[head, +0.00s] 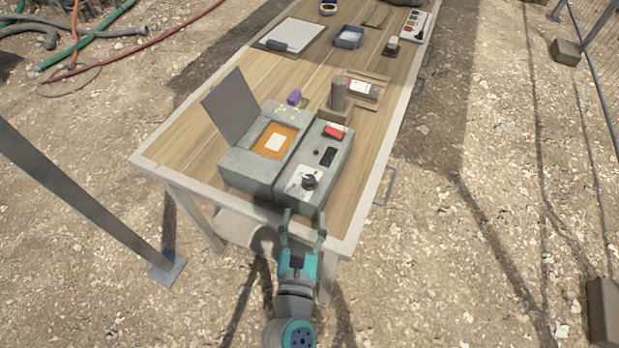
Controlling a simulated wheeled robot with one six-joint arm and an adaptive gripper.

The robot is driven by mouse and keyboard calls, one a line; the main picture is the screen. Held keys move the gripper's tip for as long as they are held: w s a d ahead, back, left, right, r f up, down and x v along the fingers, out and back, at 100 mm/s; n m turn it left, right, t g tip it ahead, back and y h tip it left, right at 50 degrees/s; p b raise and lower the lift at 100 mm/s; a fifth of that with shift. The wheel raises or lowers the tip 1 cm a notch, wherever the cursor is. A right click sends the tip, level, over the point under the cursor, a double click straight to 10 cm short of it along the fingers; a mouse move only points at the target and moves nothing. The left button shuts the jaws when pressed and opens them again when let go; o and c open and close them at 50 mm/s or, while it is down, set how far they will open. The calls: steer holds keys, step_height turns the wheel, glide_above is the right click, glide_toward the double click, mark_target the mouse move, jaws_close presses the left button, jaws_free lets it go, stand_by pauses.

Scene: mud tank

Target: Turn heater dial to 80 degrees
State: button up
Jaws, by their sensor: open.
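The heater (265,172) is a grey-green box on the near end of the wooden table, with its dark lid raised at the left and a pale square on an orange surface inside. Its control panel (318,178) is on the right half. A black dial (309,182) sits on a white plate at the panel's near end; its markings are too small to read. My gripper (303,222) is open and empty, just in front of the box's near side, short of the dial and apart from it. The fingers point toward the box.
On the panel are a red switch (334,131) and a dark display (328,156). A clipboard (291,35) and blue tray (348,37) lie farther back. The table's near edge (330,243) is close under my gripper.

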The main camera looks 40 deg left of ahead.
mark_target(309, 186)
steer(key=x, duration=1)
steer(key=shift+w+a, duration=0.1)
steer(key=shift+w, duration=0.2)
steer(key=c, duration=1.2)
